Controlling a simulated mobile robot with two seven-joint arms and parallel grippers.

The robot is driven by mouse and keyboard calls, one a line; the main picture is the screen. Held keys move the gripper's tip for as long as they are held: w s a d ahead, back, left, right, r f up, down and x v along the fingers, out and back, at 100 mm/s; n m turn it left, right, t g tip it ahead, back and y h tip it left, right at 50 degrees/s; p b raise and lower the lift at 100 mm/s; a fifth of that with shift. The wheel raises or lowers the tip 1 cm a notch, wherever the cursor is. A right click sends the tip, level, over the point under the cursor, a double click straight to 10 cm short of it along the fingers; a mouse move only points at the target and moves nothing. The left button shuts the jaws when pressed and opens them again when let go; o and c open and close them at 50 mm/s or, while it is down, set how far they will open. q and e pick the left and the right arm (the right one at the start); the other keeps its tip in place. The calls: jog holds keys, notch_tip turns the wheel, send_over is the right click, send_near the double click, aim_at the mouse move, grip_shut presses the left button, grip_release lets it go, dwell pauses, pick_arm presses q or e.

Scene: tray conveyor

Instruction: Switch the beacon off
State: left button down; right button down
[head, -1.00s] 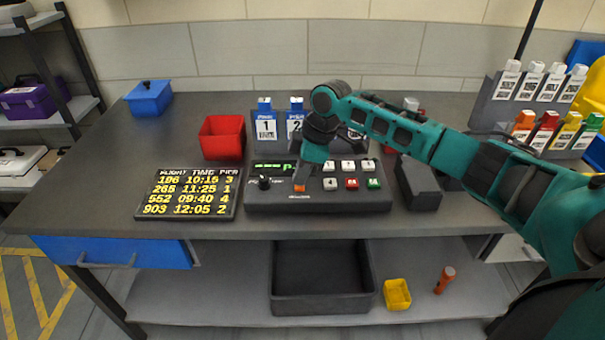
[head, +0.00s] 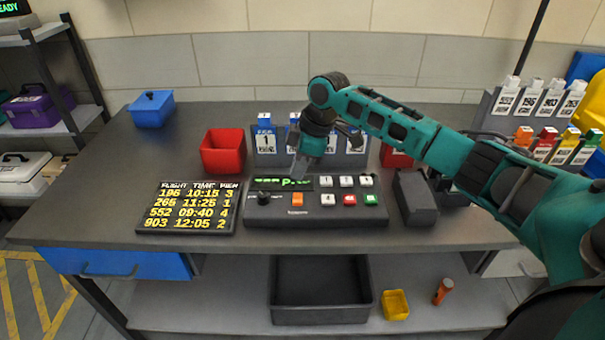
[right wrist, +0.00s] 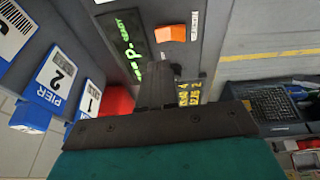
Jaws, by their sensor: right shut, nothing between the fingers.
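A dark console (head: 262,215) sits on the table with a lit green display (head: 270,180), a black knob (head: 263,198), an orange button (head: 297,199), and several white, red and green buttons. No separate beacon lamp can be made out. My right gripper (head: 298,170) is shut and empty, just above and behind the orange button, in front of the display. In the right wrist view, the shut fingers (right wrist: 156,85) are apart from the orange button (right wrist: 171,33). The display (right wrist: 131,47) shows "P" and "READY" there. My left gripper is out of view.
A flight board (head: 188,207) lies left of the console. A red bin (head: 222,152) and a blue box (head: 151,109) stand behind it. Numbered pier holders (head: 265,142) stand behind the console, a dark block (head: 415,198) to its right. The left tabletop is mostly clear.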

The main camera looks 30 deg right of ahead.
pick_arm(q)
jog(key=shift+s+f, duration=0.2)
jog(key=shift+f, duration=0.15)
pick_arm(e)
jog(key=v, duration=0.9)
jog(key=shift+w+d, duration=0.25)
jog(key=shift+d, duration=0.15)
jog(key=shift+r, duration=0.15)
